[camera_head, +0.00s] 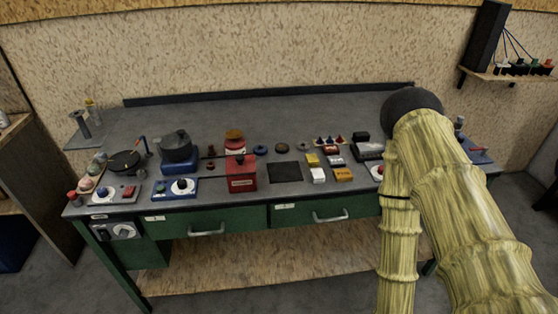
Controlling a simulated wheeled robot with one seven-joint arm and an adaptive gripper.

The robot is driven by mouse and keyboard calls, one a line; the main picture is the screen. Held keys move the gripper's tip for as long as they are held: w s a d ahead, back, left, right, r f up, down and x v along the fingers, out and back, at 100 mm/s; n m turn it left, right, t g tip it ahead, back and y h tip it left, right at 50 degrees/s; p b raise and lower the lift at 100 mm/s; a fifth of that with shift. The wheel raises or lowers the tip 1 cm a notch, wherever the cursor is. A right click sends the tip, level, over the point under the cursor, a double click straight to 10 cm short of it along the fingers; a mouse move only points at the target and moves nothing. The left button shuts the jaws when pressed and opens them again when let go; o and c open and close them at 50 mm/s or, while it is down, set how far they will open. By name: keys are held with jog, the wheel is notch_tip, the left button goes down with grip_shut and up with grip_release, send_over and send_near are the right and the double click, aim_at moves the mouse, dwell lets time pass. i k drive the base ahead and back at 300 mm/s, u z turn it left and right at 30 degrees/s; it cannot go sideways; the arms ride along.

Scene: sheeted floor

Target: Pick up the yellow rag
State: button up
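No rag can be clearly made out on the workbench (330,104). Two small yellow items lie right of the middle of the bench: one yellow item (313,160) farther back and an orange-yellow block (343,175) nearer the front. They are too small for me to tell whether either is a rag. My arm, pale yellow with a dark rounded joint, covers the right part of the bench and hides what lies behind it. My gripper is not visible.
A red box (241,180), a blue device with a dark pot (176,147) and a black pan (125,162) crowd the left and middle. A dark square pad (285,172) lies near the front. The back of the bench is clear. A wall shelf (510,74) is upper right.

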aim_at(312, 159)
jog(key=u, duration=1.6)
jog(key=i, duration=1.05)
jog(key=z, duration=1.35)
